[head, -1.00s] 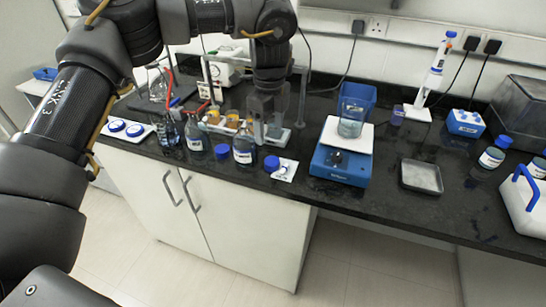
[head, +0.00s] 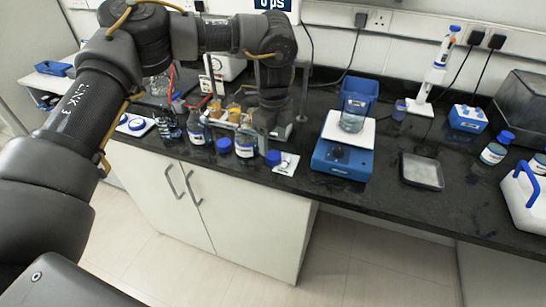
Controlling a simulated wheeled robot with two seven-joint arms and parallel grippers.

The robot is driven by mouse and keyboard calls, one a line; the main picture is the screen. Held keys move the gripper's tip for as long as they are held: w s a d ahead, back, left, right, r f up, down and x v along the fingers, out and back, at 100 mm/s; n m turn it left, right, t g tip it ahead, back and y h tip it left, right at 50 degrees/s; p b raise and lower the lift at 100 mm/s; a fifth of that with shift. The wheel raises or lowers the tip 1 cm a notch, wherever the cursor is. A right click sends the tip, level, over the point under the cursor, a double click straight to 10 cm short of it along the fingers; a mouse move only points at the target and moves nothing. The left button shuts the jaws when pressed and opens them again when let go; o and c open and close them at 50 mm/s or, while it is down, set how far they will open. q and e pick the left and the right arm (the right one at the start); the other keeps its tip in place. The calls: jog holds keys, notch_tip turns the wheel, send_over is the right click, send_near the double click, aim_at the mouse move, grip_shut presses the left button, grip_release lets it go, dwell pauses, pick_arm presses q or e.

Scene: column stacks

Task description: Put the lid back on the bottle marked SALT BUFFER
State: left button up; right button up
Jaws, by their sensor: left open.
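Two open clear bottles with white labels, one (head: 197,131) and one (head: 246,143), stand near the front edge of the bench. The label print is too small to read, so I cannot tell which is marked SALT BUFFER. One blue lid (head: 224,146) lies between the bottles, and another blue lid (head: 273,158) lies right of the right bottle, beside a white card (head: 286,165). My left gripper (head: 264,140) points down, open, just right of the right bottle and above the right lid. Contact cannot be told. My right gripper is not in view.
A blue balance (head: 342,160) with a beaker stands right of the card. A grey tray (head: 421,171), a capped bottle (head: 494,151) and a white carrier (head: 523,197) stand farther right. A white mat (head: 149,124) with blue lids lies at the left.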

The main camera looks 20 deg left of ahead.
aim_at(274, 155)
pick_arm(q)
notch_tip(274, 155, down, 4)
jog(key=shift+w+f+p, duration=0.1)
jog(key=shift+p, duration=0.75)
jog(key=shift+f, duration=0.5)
jog(key=c, duration=1)
